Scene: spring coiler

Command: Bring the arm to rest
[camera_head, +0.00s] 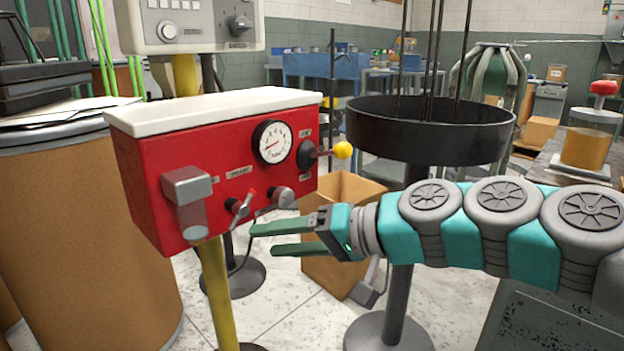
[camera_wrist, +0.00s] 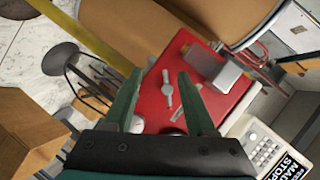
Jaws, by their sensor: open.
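My teal arm reaches in from the right in the head view. My gripper (camera_head: 254,240) is open, its two green fingers apart with nothing between them. It points left, in front of the lower part of the red control box (camera_head: 230,157). In the wrist view my gripper (camera_wrist: 163,85) shows both fingers spread over the red face of the box (camera_wrist: 154,90), with a small grey lever (camera_wrist: 167,88) seen between them. I cannot tell whether a finger touches the box or its levers.
The box carries a dial (camera_head: 271,142) and a yellow-knobbed lever (camera_head: 342,150). A black round tray (camera_head: 430,135) on a stand is behind my arm. A cardboard box (camera_head: 335,205) sits on the floor behind the gripper. A large brown drum (camera_head: 75,230) stands left.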

